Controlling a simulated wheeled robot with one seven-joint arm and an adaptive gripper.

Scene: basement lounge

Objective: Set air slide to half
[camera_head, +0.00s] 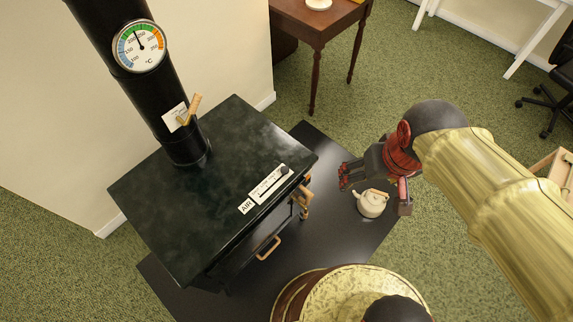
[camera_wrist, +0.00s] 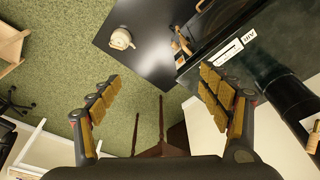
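The air slide (camera_head: 269,186) is a white plate with a dark slot on the front right part of the black stove top (camera_head: 200,215), beside a white AIR label (camera_head: 246,206). Its dark knob (camera_head: 284,170) sits at the end of the slot far from the label. The slide plate (camera_wrist: 226,52) and AIR label (camera_wrist: 249,34) also show upper right in the wrist view. My gripper (camera_head: 375,183) is in the air to the right of the stove, apart from the slide. In the wrist view my gripper (camera_wrist: 160,92) has its fingers wide apart with nothing between them.
A black flue pipe with a round thermometer (camera_head: 139,46) rises from the stove's back. Wooden handles (camera_head: 268,248) stick out at the stove's front. A cream kettle (camera_head: 371,203) stands on the dark floor plate below my gripper. A wooden table (camera_head: 318,22) stands behind.

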